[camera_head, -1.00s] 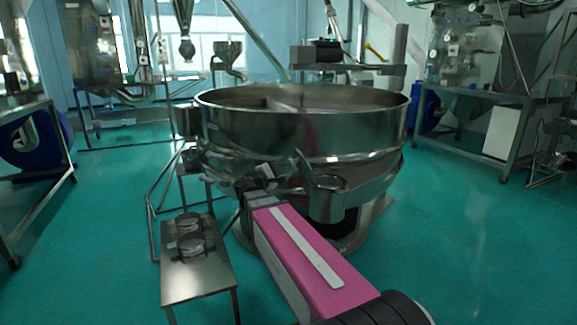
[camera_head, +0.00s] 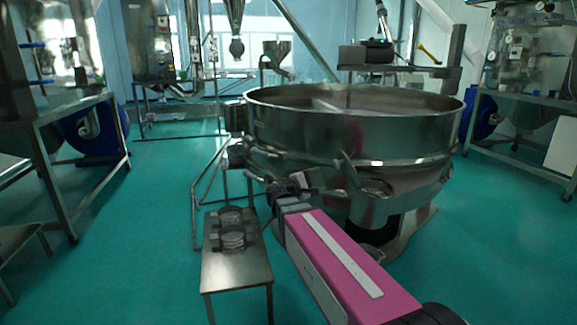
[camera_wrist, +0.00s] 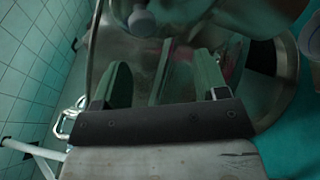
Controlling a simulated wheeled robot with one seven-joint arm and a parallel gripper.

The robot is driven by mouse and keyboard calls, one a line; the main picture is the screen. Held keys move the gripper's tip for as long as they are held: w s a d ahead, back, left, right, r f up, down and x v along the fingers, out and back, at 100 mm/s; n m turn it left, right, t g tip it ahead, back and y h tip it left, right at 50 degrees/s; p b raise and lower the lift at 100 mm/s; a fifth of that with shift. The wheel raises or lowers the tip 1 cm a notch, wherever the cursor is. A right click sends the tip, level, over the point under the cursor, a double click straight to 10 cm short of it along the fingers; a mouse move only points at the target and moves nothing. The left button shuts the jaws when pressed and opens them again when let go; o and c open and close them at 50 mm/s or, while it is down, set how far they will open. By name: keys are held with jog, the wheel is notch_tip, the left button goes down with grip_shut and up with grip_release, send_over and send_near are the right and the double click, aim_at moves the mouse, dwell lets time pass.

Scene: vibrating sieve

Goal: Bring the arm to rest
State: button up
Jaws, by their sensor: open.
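My gripper (camera_head: 284,188) is at the end of my pink arm in the head view. It is in front of the big round steel sieve (camera_head: 350,130), near its lower left side. In the wrist view, the two fingers of my gripper (camera_wrist: 160,82) stand apart with nothing between them. The sieve's shiny wall (camera_wrist: 145,55) fills the space just beyond them. I cannot tell from these views whether the fingertips touch the steel.
A small steel table (camera_head: 236,272) with round metal parts (camera_head: 231,236) on it stands left of my arm. A tubular frame (camera_head: 195,207) is behind it. Larger steel stands (camera_head: 85,118) are at the left. The green floor (camera_head: 140,240) is open at left.

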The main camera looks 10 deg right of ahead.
jog(key=s+d+f+m+g+y, duration=0.2)
jog(key=s+f+m+g+y, duration=0.15)
jog(key=f, duration=0.55)
jog(key=s+d+f+m+g+y, duration=0.2)
jog(key=s+f+g+y, duration=0.15)
jog(key=f, duration=0.65)
jog(key=s+a+f+m+g+y, duration=0.1)
jog(key=s+a+f+m+y, duration=0.4)
jog(key=s+f+y, duration=0.3)
jog(key=shift+a+f+g+y, duration=0.4)
jog(key=shift+f+y, duration=0.4)
jog(key=shift+f, duration=0.1)
